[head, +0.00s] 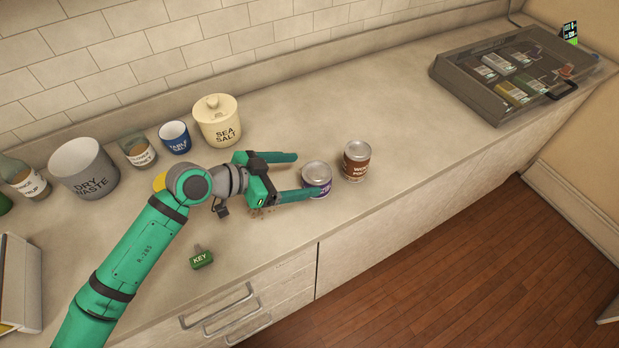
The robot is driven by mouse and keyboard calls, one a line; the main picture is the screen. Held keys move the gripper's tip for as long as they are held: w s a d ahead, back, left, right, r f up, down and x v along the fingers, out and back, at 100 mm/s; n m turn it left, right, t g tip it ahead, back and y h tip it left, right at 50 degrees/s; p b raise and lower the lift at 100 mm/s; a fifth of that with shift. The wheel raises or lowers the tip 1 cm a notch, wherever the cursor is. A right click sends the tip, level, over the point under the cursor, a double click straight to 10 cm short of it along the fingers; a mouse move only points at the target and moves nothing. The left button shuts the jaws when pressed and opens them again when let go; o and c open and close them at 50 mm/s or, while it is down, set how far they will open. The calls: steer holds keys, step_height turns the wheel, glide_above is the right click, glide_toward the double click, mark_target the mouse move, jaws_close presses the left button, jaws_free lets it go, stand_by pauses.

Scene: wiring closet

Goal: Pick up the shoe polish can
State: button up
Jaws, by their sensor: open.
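Two small cans stand upright on the countertop. One has a brown label (356,163) with small white print, perhaps ending in "polish"; I cannot tell whether it says shoe polish. The other, a purple-labelled can (317,171), stands just left of it, its print partly covered by my lower finger. My green gripper (309,174) is open, its fingers pointing right. The lower finger crosses in front of the purple can and the upper one ends up and left of it. I cannot tell whether they touch it. The brown can is beyond the fingertips.
A sea salt jar (217,122), a blue table salt cup (175,138) and a dry waste bin (84,168) line the wall side. A green key tag (202,260) lies near the front edge. A clear-lidded case (452,80) sits far right. Counter between cans and case is clear.

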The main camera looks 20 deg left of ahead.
mark_target(310, 177)
steer(key=shift+s+d+f, duration=0.1)
steer(key=shift+f, duration=0.35)
steer(key=x, duration=0.4)
steer(key=shift+f, duration=0.15)
steer(key=shift+w+r+x, duration=0.15)
steer(key=shift+x, duration=1.5)
steer(key=shift+w+r+x, duration=0.1)
steer(key=shift+w+x, duration=0.05)
steer(key=shift+x, duration=1.45)
steer(key=shift+s+a, duration=0.2)
steer(key=shift+a, duration=0.1)
steer(key=c, duration=1.2)
steer(key=shift+c, duration=0.4)
steer(key=shift+r, duration=0.1)
